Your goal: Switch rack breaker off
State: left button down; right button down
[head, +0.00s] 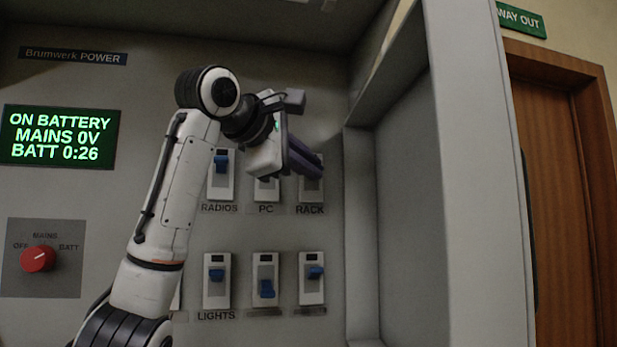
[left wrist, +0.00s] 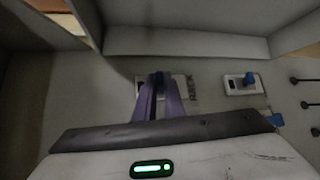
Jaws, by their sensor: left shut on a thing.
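The rack breaker (head: 312,192) is a pale plate above the label RACK, at the right end of the upper row. My left gripper (head: 312,163) reaches it from the left and covers its upper part and toggle. In the left wrist view, the purple fingers (left wrist: 157,88) are closed together over the rack breaker's plate (left wrist: 181,87), shut on its dark blue toggle, which is mostly hidden between the tips. I cannot tell the toggle's position. My right gripper is out of view.
The PC breaker (head: 266,191) is partly behind my gripper; the radios breaker (head: 221,182) has a blue toggle up. Below are the lights breaker (head: 216,285) and two others. A red knob (head: 38,259) and a green display (head: 60,136) are left. A side wall (head: 400,190) stands right.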

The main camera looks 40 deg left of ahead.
pick_arm(q)
notch_tip(320, 180, down, 4)
jog(key=m+t+b, duration=0.1)
jog(key=b, duration=0.1)
jog(key=m+t+b, duration=0.1)
jog(key=b, duration=0.2)
jog(key=m+t+b, duration=0.1)
jog(key=b, duration=0.1)
jog(key=shift+d+r+m+t+y, duration=0.1)
jog(key=shift+r+m+t+y, duration=0.2)
jog(key=shift+m+t, duration=0.1)
jog(key=shift+w+f+m+t+b, duration=0.1)
jog(key=shift+f+m+t+b, duration=0.15)
jog(key=shift+m+t+b, duration=0.5)
jog(key=shift+f+m+t+b, duration=0.25)
jog(key=shift+m+b, duration=0.3)
jog(key=shift+b, duration=0.15)
jog(key=shift+w+a+h, duration=0.1)
jog(key=shift+a+h, duration=0.1)
jog(key=shift+h, duration=0.3)
jog(key=shift+m, duration=0.3)
jog(key=shift+t, duration=0.3)
jog(key=c, duration=2.1)
grip_release()
jog(key=shift+r, duration=0.1)
